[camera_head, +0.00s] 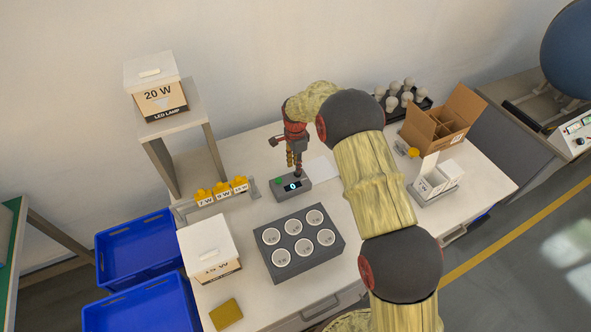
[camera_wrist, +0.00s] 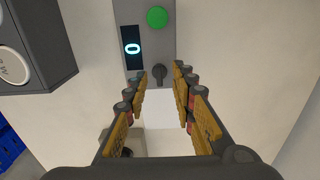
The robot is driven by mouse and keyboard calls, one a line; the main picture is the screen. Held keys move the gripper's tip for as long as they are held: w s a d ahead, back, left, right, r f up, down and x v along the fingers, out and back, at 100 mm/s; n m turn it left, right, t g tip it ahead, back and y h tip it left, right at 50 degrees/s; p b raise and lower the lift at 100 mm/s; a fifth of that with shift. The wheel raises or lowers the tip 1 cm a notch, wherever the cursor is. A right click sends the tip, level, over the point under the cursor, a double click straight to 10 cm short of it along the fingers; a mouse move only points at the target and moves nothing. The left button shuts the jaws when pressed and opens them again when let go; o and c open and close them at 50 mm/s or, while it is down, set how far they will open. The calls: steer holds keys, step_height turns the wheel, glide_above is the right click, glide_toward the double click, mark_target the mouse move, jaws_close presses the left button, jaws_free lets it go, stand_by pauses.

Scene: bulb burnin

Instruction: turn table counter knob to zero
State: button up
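The table counter (camera_head: 306,190) is a grey box on the table, with a green button (camera_wrist: 157,17), a small dark display (camera_wrist: 132,48) and a dark knob (camera_wrist: 159,75). The display shows a glowing 0. My gripper (camera_head: 294,163) points down over the counter's knob end. In the wrist view my gripper (camera_wrist: 162,73) is open, with its fingertips on either side of the knob and gaps showing between. I cannot tell whether the tips reach down to the knob's height. In the head view the gripper partly covers the knob.
A dark block with several round sockets (camera_head: 304,240) stands just in front of the counter. A yellow-switch rack (camera_head: 222,192) is to the left, beside a shelf with a 20 W box (camera_head: 158,98). A white sheet (camera_head: 320,170) lies right of the counter.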

step_height(320, 180, up, 9)
steer(key=shift+f, duration=0.15)
stand_by(0.6)
steer(key=s+d+f+n+g, duration=0.1)
steer(key=s+d+f+n, duration=0.1)
steer(key=s+n, duration=0.5)
steer(key=s+d+r+n+t+b, duration=0.2)
steer(key=s+d+r, duration=0.2)
steer(key=s+r, duration=0.3)
steer(key=s+d+r+n+t+b, duration=0.2)
steer(key=s+d+r, duration=0.3)
steer(key=s, duration=1.1)
steer(key=s+d+r+n+t+b, duration=0.2)
steer(key=s+d+r, duration=0.2)
steer(key=s+r, duration=0.6)
steer(key=shift+s+d+r+n+t, duration=0.3)
steer(key=shift+s+r, duration=0.1)
steer(key=shift+s, duration=0.45)
